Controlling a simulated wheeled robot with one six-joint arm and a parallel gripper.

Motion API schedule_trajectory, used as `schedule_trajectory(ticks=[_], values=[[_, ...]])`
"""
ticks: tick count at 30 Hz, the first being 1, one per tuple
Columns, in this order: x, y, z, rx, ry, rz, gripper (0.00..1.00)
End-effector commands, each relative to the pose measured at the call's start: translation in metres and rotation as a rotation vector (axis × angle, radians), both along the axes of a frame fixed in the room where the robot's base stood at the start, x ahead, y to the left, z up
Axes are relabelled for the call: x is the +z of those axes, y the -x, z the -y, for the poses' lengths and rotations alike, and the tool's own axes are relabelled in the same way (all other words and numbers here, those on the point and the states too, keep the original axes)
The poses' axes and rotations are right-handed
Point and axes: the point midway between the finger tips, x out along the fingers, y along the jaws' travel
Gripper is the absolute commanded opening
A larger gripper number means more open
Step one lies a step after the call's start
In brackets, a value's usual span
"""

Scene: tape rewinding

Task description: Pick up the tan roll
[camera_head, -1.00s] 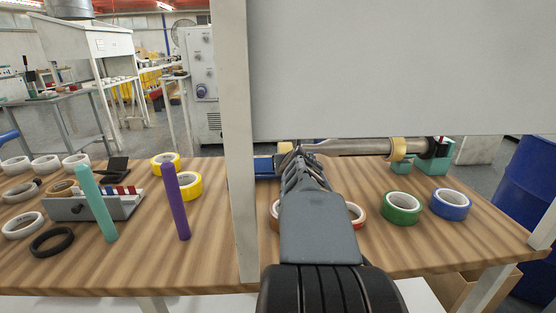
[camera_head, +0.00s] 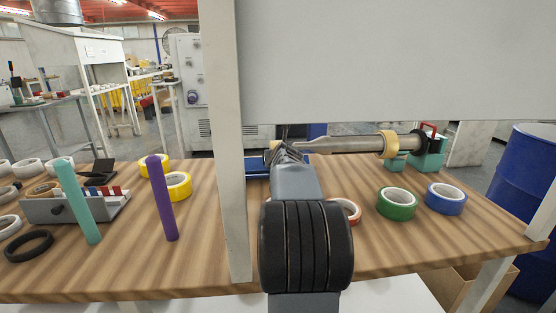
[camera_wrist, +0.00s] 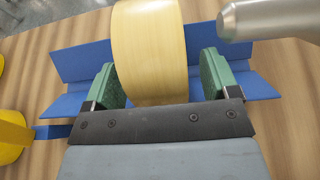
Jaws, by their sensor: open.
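A tan roll (camera_wrist: 150,50) sits in a blue V-shaped cradle (camera_wrist: 80,62) in the wrist view. The green-padded fingers of my gripper (camera_wrist: 160,80) are open, one on each side of the roll. In the head view my gripper (camera_head: 284,150) is at the blue cradle (camera_head: 257,166), and my arm hides most of the roll there. Another tan roll (camera_head: 389,145) is around the metal spindle (camera_head: 345,144) to the right.
The spindle's tip (camera_wrist: 240,20) is close to the right finger. A white post (camera_head: 232,180) and large grey panel (camera_head: 390,60) stand in front. Green (camera_head: 397,204) and blue (camera_head: 446,198) rolls lie right; yellow rolls (camera_head: 178,185) lie left. A purple rod (camera_head: 163,198) stands left.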

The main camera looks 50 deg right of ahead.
Motion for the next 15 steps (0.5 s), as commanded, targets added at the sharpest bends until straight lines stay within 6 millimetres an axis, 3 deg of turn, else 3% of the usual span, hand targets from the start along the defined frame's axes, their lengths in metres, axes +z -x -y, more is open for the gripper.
schedule_trajectory(ticks=[11,15], values=[[-0.0026,-0.0059,0.0049,0.0,0.0,0.0,0.81],[-0.0026,-0.0057,0.005,0.0,0.0,0.0,0.67]])
